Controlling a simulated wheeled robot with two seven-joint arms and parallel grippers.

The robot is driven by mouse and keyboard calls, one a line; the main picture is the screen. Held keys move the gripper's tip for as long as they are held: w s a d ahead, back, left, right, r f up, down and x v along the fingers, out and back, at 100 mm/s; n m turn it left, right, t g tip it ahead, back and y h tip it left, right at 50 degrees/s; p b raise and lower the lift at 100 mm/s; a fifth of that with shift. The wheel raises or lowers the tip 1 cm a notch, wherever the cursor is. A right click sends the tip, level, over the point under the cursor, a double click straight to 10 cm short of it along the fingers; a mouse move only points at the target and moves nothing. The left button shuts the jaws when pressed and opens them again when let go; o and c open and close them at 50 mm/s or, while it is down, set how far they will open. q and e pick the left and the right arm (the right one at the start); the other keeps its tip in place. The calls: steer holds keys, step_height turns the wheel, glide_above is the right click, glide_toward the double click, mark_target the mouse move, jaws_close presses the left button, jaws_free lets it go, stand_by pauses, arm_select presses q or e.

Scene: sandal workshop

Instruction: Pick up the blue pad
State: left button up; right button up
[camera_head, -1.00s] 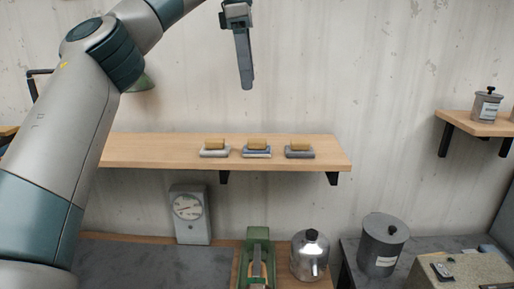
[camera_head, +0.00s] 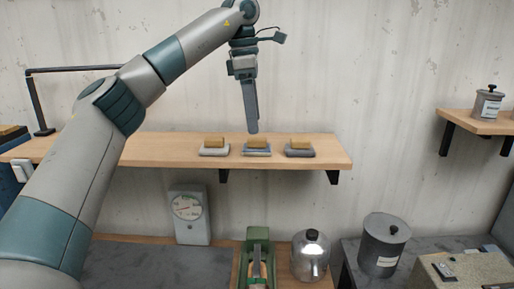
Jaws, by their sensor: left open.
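The blue pad (camera_head: 257,152) sits on the wooden wall shelf (camera_head: 120,150), in the middle of a row of three pads, with a tan block on top. A light grey pad (camera_head: 214,151) is to its left and a dark grey pad (camera_head: 299,152) to its right, each with a similar tan block. My left gripper (camera_head: 252,131) points down just above the blue pad in the picture, empty. Its fingers overlap in this view, so the gap between them does not show. I cannot tell how far it is in front of the pad. My right gripper is out of view.
Below the shelf stand a grey dial clock (camera_head: 188,214), a green tool (camera_head: 257,250), a metal kettle (camera_head: 311,255) and a dark lidded canister (camera_head: 383,246). A small shelf (camera_head: 478,124) with a jar is at the right.

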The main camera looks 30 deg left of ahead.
mark_target(257, 138)
arm_select(q)
steer(key=shift+f, duration=0.65)
steer(key=shift+d, duration=0.1)
steer(key=shift+d+f+p, duration=0.2)
steer(key=shift+f+p, duration=0.75)
steer(key=shift+p, duration=0.1)
step_height(257, 138, down, 2)
steer(key=shift+d+f+p, duration=0.1)
steer(key=shift+d+p, duration=0.05)
steer(key=shift+p, duration=0.4)
steer(key=shift+f, duration=0.5)
steer(key=shift+d, duration=0.1)
steer(key=c, duration=1.1)
